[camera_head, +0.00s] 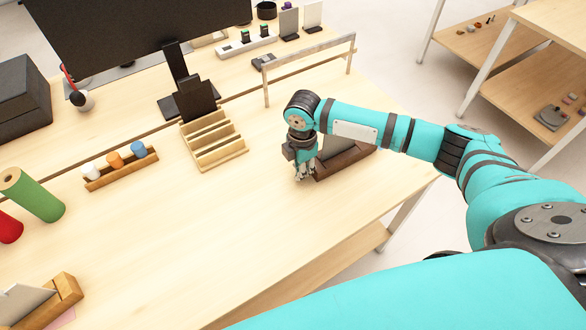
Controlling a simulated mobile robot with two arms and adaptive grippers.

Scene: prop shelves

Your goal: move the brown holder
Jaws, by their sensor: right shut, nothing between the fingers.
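The brown holder (340,162) is dark and low, and lies on the table near its right edge. A grey flat piece stands up in it, and my right arm hides part of both. My right gripper (304,177) points down at the holder's left end, close beside it. Its fingers are shut with nothing between them. I cannot tell whether they touch the holder. My left gripper is not in view.
A slotted wooden rack (216,142) and a small tray of bottles (122,168) stand to the left. A wooden frame (309,64) stands behind my right arm. Another wooden holder (52,300) is at lower left. The middle front of the table is clear.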

